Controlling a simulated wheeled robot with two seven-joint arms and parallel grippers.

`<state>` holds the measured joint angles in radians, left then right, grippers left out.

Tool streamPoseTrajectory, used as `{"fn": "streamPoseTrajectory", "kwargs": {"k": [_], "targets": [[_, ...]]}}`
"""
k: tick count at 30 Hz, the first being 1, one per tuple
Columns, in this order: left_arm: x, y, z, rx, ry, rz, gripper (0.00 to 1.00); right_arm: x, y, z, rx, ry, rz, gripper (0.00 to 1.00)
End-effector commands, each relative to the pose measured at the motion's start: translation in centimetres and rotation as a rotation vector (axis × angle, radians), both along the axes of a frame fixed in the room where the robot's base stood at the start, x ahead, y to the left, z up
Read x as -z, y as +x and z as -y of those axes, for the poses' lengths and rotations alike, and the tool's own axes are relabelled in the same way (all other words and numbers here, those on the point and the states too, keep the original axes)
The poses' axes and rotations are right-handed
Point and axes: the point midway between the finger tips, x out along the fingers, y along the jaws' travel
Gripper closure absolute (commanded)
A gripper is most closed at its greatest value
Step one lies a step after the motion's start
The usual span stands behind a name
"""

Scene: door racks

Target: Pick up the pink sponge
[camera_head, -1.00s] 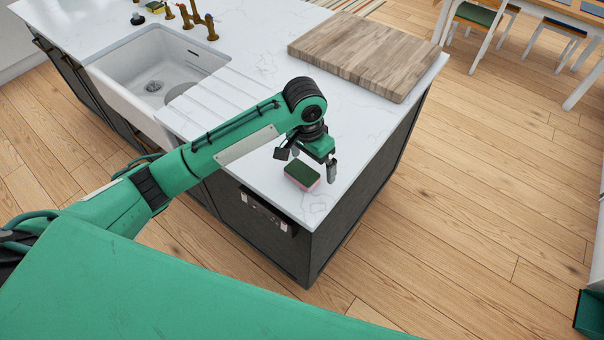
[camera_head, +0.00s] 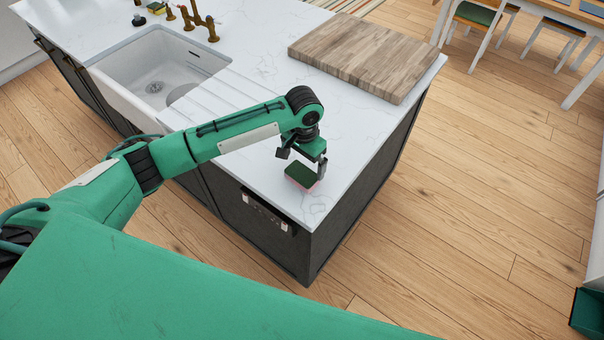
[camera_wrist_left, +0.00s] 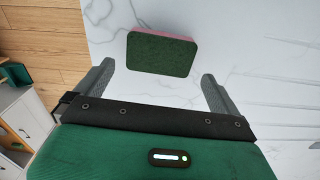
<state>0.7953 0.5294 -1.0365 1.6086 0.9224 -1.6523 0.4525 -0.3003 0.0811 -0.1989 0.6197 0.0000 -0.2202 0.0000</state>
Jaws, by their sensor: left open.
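The pink sponge (camera_head: 301,176) lies flat on the white counter near its front corner, with a dark green top and a pink edge. In the left wrist view the sponge (camera_wrist_left: 160,54) shows its green face, with a pink strip along the far side. My left gripper (camera_head: 302,166) is open right above the sponge in the head view. In the left wrist view its two fingers (camera_wrist_left: 157,82) stand apart, one to each side of the sponge, with the sponge mostly beyond the tips. Nothing is between the fingers. My right gripper is not in view.
The white counter (camera_head: 262,60) has a wooden cutting board (camera_head: 367,52) at the back right and a sink (camera_head: 160,75) with brass taps (camera_head: 205,25) at the left. The counter around the pink sponge is clear.

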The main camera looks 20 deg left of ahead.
Motion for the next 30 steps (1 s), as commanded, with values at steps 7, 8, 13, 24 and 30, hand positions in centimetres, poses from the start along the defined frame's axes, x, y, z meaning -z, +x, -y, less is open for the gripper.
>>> {"fn": "streamPoseTrajectory", "kwargs": {"k": [7, 8, 13, 24, 30], "targets": [[2.4, -0.6, -0.2, 0.001, 0.002, -0.005, 0.0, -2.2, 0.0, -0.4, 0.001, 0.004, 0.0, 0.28], [2.8, -0.7, -0.2, 0.001, 0.002, -0.004, 0.0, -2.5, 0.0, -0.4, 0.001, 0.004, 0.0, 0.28], [4.8, -0.7, -0.2, 0.001, 0.001, -0.002, 0.0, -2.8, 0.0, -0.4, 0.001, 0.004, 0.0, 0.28], [5.2, -0.6, -0.2, 0.001, 0.001, -0.001, 0.22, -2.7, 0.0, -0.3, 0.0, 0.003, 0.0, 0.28], [5.1, -0.6, -0.2, 0.001, 0.001, -0.001, 0.36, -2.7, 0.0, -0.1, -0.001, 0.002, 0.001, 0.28]]}}
